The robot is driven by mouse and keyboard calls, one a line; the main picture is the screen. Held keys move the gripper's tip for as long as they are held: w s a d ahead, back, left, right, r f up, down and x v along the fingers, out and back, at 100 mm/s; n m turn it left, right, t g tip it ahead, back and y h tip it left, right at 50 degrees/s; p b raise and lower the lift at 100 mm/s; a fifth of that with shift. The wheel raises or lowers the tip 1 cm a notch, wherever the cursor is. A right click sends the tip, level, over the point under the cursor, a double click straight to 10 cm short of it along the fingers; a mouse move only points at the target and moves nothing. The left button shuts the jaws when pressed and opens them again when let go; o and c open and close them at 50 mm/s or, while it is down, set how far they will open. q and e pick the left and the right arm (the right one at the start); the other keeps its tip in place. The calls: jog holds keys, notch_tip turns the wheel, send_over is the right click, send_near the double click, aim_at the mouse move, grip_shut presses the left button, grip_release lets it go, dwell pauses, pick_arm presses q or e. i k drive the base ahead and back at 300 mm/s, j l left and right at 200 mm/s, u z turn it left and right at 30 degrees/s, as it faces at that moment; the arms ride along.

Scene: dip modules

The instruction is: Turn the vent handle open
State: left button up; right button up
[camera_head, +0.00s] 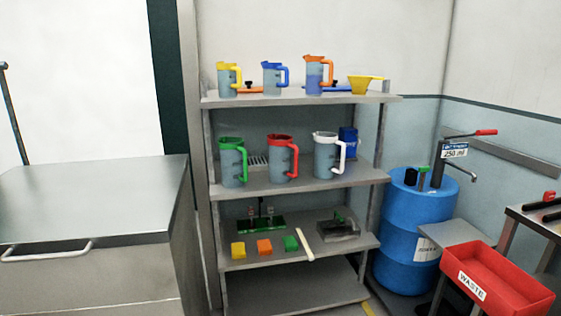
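A blue drum (408,230) stands to the right of the shelf, with fittings on its top. A small green-topped upright fitting (423,172) rises from the drum top beside a black block (411,176). I cannot tell for certain whether this green part is the vent handle, or whether it is open. Behind it, a grey pump (440,163) carries a "250 ml" sign (454,150), a lever with a red grip (485,132) and a spout (468,173). Neither of my grippers is in view.
A grey shelf (298,184) holds several jugs, a yellow funnel (364,85) and coloured blocks. A red waste bin (485,280) stands in front of the drum at the right, near a metal table (540,222). A steel cabinet (90,215) fills the left.

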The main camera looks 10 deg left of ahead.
aim_at(423, 170)
jog(key=i+j+z, duration=0.2)
jog(key=i+z, duration=0.15)
jog(key=i+j+z, duration=0.3)
jog(key=i+z, duration=0.15)
jog(key=z, duration=0.25)
jog(key=i+j+z, duration=0.1)
jog(key=z, duration=0.3)
jog(key=i+j+z, duration=0.1)
jog(key=z, duration=0.3)
jog(key=i+j+z, duration=0.2)
jog(key=j, duration=0.2)
jog(key=i+j+z, duration=0.2)
jog(key=j, duration=0.55)
jog(key=i+j+z, duration=0.1)
jog(key=j, duration=0.3)
jog(key=i, duration=0.05)
